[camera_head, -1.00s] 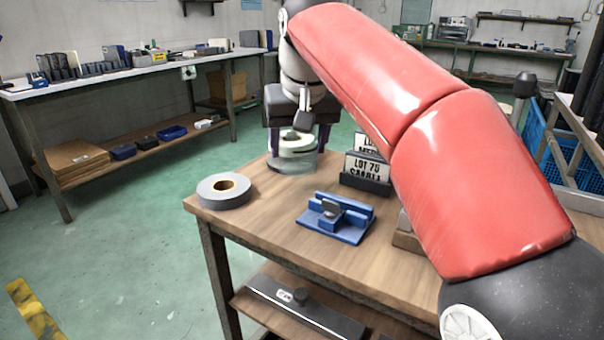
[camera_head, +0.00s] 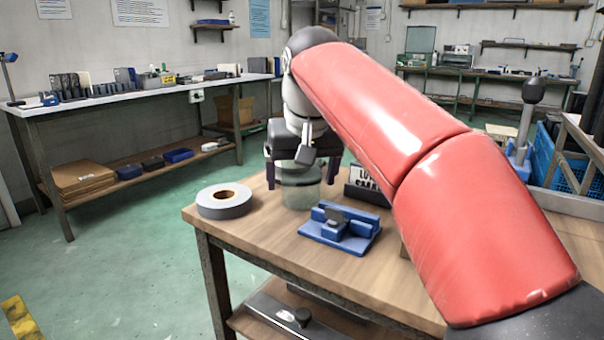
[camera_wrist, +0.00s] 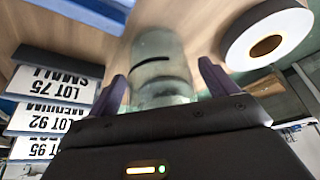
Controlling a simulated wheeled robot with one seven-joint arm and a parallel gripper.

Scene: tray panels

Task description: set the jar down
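The clear glass jar (camera_head: 300,190) stands upright on the wooden table (camera_head: 255,235), near its far left edge. It also shows in the wrist view (camera_wrist: 160,72), between my two fingers. My gripper (camera_head: 301,170) is at the jar, with one dark purple finger on each side. In the wrist view my gripper (camera_wrist: 164,78) has a visible gap between each finger and the glass, so it is open around the jar. My wrist hides part of the jar's top in the head view.
A grey tape roll (camera_head: 224,201) lies left of the jar. A blue fixture (camera_head: 340,228) sits in front of it. Lot-label signs (camera_head: 366,187) stand close on the right, and several show in the wrist view (camera_wrist: 50,88). Bare tabletop lies between the roll and the fixture.

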